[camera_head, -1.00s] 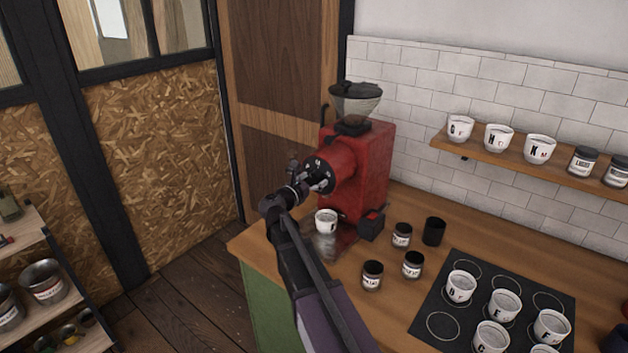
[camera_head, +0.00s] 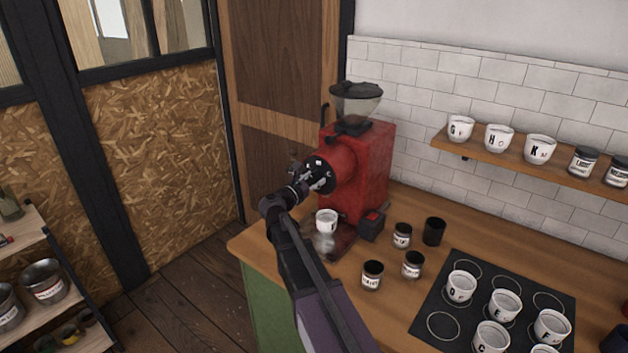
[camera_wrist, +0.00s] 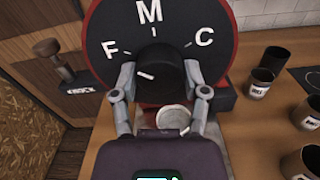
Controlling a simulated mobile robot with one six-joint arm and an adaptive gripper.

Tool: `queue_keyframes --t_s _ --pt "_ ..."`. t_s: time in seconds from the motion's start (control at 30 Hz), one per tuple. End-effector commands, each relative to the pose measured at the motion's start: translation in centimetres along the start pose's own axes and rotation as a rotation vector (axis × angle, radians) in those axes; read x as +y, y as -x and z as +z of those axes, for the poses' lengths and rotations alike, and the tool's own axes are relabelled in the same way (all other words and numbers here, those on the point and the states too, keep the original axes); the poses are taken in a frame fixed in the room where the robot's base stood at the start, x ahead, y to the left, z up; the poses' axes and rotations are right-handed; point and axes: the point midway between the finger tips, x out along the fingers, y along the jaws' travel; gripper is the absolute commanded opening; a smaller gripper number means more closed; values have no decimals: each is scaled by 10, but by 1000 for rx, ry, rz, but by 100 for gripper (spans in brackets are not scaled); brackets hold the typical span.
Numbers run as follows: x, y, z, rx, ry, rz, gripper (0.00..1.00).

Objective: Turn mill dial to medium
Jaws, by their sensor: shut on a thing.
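The red mill (camera_head: 370,180) stands on the counter, with its round black dial face (camera_head: 322,163) turned toward me. In the wrist view the dial face (camera_wrist: 110,32) carries F at left, M at top and C at right, with white ticks. My gripper (camera_wrist: 158,82) is shut on the black dial knob (camera_wrist: 156,62), one finger on each side. A short white mark shows on the lower left of the knob's front. In the head view my gripper (camera_head: 312,182) hides part of the dial.
A white cup (camera_head: 326,220) stands below the dial. Jars (camera_head: 373,275) and a black cup (camera_head: 434,231) stand to the right, near a black mat (camera_head: 430,310) with lettered cups. A knock handle (camera_wrist: 60,62) shows at left in the wrist view.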

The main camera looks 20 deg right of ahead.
Motion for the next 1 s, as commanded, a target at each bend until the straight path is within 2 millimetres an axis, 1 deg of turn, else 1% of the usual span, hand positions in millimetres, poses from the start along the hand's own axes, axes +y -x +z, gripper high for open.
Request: queue_keyframes --t_s 0.27,0.7,1.0 --pt "0 -1 0 -1 -194 -2 11" --pt "1 -1 1 -2 -606 -2 11" --pt "2 -1 1 -2 -834 -1 11"
